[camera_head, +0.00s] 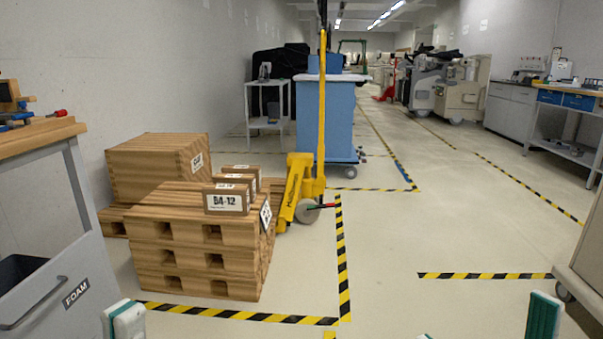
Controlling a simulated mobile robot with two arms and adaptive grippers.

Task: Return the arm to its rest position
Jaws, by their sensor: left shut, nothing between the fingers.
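My left gripper (125,319) shows at the bottom left edge as a white and green piece, cut off by the frame. It is shut and empty, and it appears in front of the grey cart at the left. A matching green and white piece of my right arm (543,316) shows at the bottom right edge. Whether its fingers are open or shut cannot be seen. Most of both arms is out of view.
Stacked wooden pallets (195,257) with small labelled boxes (227,200) stand left of centre. A yellow pallet truck (296,190) is behind them. A grey cart (45,215) is at left, a pale cabinet (590,250) at right. The middle floor is clear, marked with striped tape.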

